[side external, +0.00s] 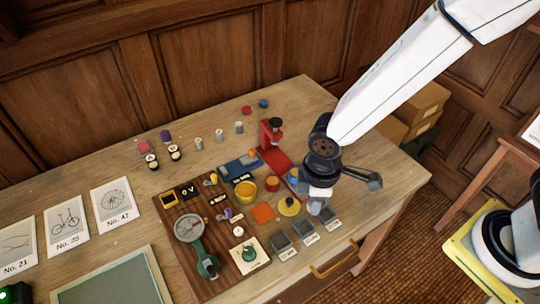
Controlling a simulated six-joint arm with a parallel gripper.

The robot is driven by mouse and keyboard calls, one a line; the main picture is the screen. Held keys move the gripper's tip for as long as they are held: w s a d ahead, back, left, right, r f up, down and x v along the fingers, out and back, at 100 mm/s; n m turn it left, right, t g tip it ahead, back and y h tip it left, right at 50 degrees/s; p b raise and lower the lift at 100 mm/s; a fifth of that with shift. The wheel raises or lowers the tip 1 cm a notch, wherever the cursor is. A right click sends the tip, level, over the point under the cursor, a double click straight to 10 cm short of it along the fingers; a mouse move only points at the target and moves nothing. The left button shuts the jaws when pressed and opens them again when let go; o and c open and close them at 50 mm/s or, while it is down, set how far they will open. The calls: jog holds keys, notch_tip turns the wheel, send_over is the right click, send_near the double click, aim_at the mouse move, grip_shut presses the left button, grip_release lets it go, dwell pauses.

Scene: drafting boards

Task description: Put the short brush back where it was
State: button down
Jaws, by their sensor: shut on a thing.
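My gripper (318,207) points down over the right part of the work table, just right of a yellow disc with a dark knob (288,206). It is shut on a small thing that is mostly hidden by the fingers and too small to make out. I cannot tell whether that thing is the short brush. No brush shows clearly elsewhere. Whether the held thing touches the table is also unclear.
A wooden board (180,255) carries a gauge (188,228), a green-handled tool and a dial. A red stand (272,140), a yellow pot (245,190), grey labelled squares (281,241) and an orange square (263,213) crowd around my gripper. The table's far right (395,165) is bare.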

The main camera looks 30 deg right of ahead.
jog(key=w+a+f, duration=0.3)
jog(key=w+f, duration=0.1)
jog(key=w, duration=0.3)
send_over(264, 213)
jog(key=s, duration=0.1)
jog(key=f, duration=0.4)
jog(key=shift+d, duration=0.3)
jog(key=shift+w+a+f, duration=0.15)
jog(key=shift+w+f, duration=0.15)
jog(key=shift+f, duration=0.05)
jog(key=shift+w+a+f, duration=0.1)
jog(key=shift+w+f, duration=0.15)
jog(key=shift+f, duration=1.55)
jog(key=shift+f, duration=0.15)
jog(key=shift+c, duration=2.2)
grip_release()
